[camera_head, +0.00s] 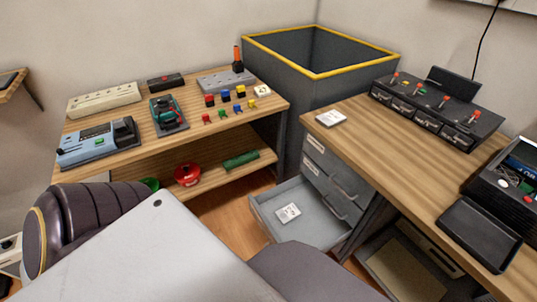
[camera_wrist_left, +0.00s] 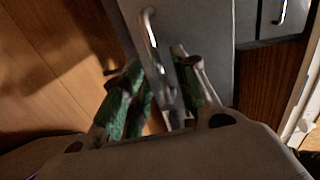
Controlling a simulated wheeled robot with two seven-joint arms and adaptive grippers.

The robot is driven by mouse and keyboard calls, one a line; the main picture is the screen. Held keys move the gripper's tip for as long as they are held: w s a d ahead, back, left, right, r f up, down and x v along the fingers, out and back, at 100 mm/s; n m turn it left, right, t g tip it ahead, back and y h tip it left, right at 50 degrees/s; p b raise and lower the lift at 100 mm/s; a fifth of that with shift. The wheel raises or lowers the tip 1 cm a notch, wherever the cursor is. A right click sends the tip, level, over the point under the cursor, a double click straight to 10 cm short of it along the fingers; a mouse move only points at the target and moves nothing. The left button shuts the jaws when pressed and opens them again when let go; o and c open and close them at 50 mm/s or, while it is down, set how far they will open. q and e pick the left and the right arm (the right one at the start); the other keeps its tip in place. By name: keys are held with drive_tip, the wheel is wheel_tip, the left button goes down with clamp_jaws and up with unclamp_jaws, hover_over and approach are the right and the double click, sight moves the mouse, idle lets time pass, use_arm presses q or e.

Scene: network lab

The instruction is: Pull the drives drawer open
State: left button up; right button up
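A grey drawer cabinet (camera_head: 336,178) stands under the right desk. Its lowest visible drawer (camera_head: 300,220) is pulled out, with a white patterned card (camera_head: 288,212) inside. The two drawers above it, with bar handles (camera_head: 339,207), are shut; their labels are too small to read. In the left wrist view, my left gripper (camera_wrist_left: 157,62) has its green-padded fingers apart, with a metal bar handle (camera_wrist_left: 152,38) on a grey front between them. Whether a finger touches the bar is unclear. My left gripper is hidden in the head view. My right gripper is not in view.
The left bench (camera_head: 150,150) holds devices and coloured blocks, with a red item (camera_head: 187,174) on its lower shelf. A yellow-rimmed dark bin (camera_head: 318,75) stands behind. The right desk (camera_head: 350,140) holds a switch panel (camera_head: 437,112). Floor shows between bench and drawer.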

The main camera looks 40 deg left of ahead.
use_arm(q)
drive_tip(key=v, duration=1)
drive_tip(key=shift+s, duration=0.3)
drive_tip(key=shift+a, duration=0.1)
idle(0.4)
